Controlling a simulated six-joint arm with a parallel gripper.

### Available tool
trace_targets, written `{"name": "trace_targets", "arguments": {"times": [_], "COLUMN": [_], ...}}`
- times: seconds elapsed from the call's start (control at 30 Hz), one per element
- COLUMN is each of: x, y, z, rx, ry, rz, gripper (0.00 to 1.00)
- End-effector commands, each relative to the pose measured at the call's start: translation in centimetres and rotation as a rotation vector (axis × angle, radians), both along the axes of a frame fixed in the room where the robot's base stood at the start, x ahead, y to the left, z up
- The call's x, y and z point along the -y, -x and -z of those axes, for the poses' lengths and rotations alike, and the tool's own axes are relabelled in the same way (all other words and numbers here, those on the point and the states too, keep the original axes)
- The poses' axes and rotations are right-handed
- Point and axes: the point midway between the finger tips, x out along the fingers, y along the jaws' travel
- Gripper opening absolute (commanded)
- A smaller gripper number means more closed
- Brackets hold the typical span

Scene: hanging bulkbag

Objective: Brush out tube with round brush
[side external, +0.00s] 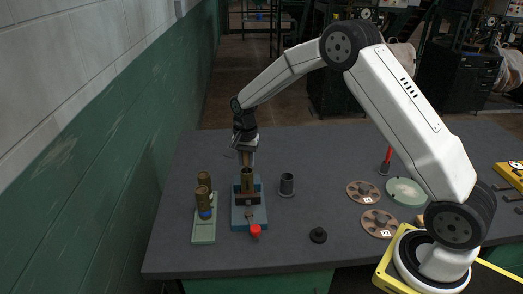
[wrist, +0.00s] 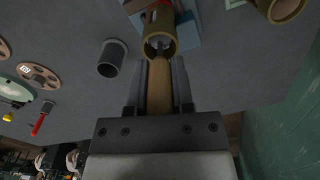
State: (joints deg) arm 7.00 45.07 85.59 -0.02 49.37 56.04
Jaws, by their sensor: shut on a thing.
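A brass tube (side external: 246,181) stands upright in a blue clamp fixture (side external: 249,213) with a red knob. In the wrist view the tube's open mouth (wrist: 160,24) faces me. My gripper (side external: 245,150) is directly above the tube, pointing down. In the wrist view my gripper (wrist: 160,68) is shut on a tan wooden handle (wrist: 160,88), which looks like the round brush's handle. The handle's far end meets the tube mouth.
A dark grey cup (side external: 287,185) stands close on the right. A black knobbed piece (side external: 318,235), brown reels (side external: 362,191) and a pale green dish (side external: 405,191) lie farther right. A wall borders the left.

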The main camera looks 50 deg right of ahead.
Motion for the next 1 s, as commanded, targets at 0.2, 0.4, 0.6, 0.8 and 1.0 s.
{"name": "trace_targets", "arguments": {"times": [0.2, 0.4, 0.6, 0.8, 1.0], "x": [0.0, 0.0, 0.0, 0.0, 0.0], "y": [0.0, -0.1, 0.0, 0.0, 0.0], "z": [-1.5, -2.7, -3.3, -3.3, -3.5], "rx": [0.002, 0.004, 0.001, 0.001, 0.002], "ry": [0.0, 0.0, 0.0, 0.0, 0.0], "rz": [0.0, 0.0, 0.0, 0.0, 0.0], "gripper": [0.0, 0.0, 0.0, 0.0, 0.0]}}
